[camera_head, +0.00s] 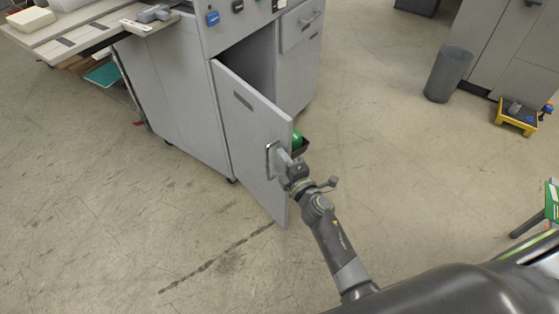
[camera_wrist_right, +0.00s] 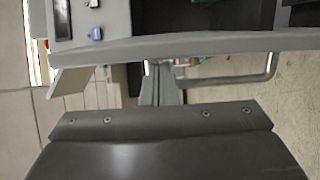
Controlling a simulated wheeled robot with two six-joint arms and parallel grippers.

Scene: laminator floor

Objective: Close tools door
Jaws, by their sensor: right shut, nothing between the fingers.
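The tools door (camera_head: 250,135) is the grey door of the machine's cabinet. It stands ajar, swung out from its hinged side at the left. A metal handle (camera_head: 268,160) is near its free edge. My right gripper (camera_head: 278,160) is shut at the handle, with nothing between its fingers; I cannot tell whether it touches. In the right wrist view the door (camera_wrist_right: 225,42) is seen nearly edge-on, with its handle (camera_wrist_right: 268,72) below and my right gripper (camera_wrist_right: 160,88) close beside the handle. My left gripper is not in view.
The grey machine (camera_head: 170,95) carries the door, with a drawer (camera_head: 300,25) right of the opening. A bin (camera_head: 448,73) and a yellow-framed step (camera_head: 517,117) stand at the right. Floor left of the door is clear.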

